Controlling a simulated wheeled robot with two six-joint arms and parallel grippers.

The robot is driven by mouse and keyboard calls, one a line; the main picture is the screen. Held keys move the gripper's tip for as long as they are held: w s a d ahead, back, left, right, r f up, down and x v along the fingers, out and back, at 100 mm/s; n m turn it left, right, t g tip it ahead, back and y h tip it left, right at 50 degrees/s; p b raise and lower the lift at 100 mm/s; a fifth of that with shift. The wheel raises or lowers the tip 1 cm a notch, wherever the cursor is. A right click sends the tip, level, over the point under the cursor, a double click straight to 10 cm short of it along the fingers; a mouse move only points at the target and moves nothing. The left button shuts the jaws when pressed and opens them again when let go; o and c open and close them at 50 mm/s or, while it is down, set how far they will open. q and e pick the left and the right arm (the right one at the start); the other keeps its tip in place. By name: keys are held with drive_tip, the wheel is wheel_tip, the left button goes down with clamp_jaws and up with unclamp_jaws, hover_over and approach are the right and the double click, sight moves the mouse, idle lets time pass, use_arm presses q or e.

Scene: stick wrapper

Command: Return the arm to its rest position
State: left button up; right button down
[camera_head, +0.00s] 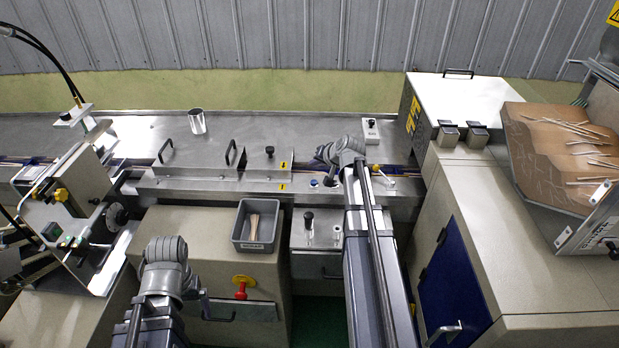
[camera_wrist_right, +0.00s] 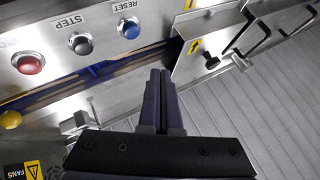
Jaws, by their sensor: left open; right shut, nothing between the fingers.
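My right arm reaches forward over the steel wrapping machine (camera_head: 220,190), with its gripper (camera_head: 323,153) near the rail and the buttons in the head view. In the right wrist view the two dark fingers of that gripper (camera_wrist_right: 161,82) are together, with nothing between them. They point at the gap beside the metal cover and do not visibly hold anything. My left arm is folded low at the left front. Its gripper (camera_head: 166,252) is open and empty in front of the beige cabinet, its fingers mostly hidden by the wrist.
A grey bin (camera_head: 241,245) with sticks stands between my arms. The red button (camera_wrist_right: 27,63), STEP button (camera_wrist_right: 81,44) and blue RESET button (camera_wrist_right: 129,29) lie near my right fingers. Handled covers (camera_head: 215,171) stand left. A cardboard tray with sticks (camera_head: 545,165) is at right.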

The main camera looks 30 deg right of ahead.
drive_tip(key=s+a+f+n+g+y, duration=0.1)
drive_tip(key=s+a+f+n+g, duration=0.15)
drive_tip(key=a, duration=0.55)
drive_tip(key=s+a+f+n+g, duration=0.1)
drive_tip(key=s+a, duration=0.2)
drive_tip(key=a, duration=0.5)
drive_tip(key=s+a+f+n+g+y, duration=0.1)
drive_tip(key=s+a+n, duration=0.1)
drive_tip(key=a, duration=0.5)
drive_tip(key=s+a+f+n+g+h, duration=0.1)
drive_tip(key=s+a+n+g+h, duration=0.1)
drive_tip(key=s+a, duration=0.5)
drive_tip(key=s+a+f+n+g+h, duration=0.1)
drive_tip(key=s+a+n+g+h, duration=0.1)
drive_tip(key=s+a, duration=0.5)
drive_tip(key=s+n+g, duration=0.1)
drive_tip(key=s+n, duration=0.1)
drive_tip(key=s, duration=0.2)
drive_tip(key=shift+s, duration=0.35)
drive_tip(key=shift+n, duration=0.25)
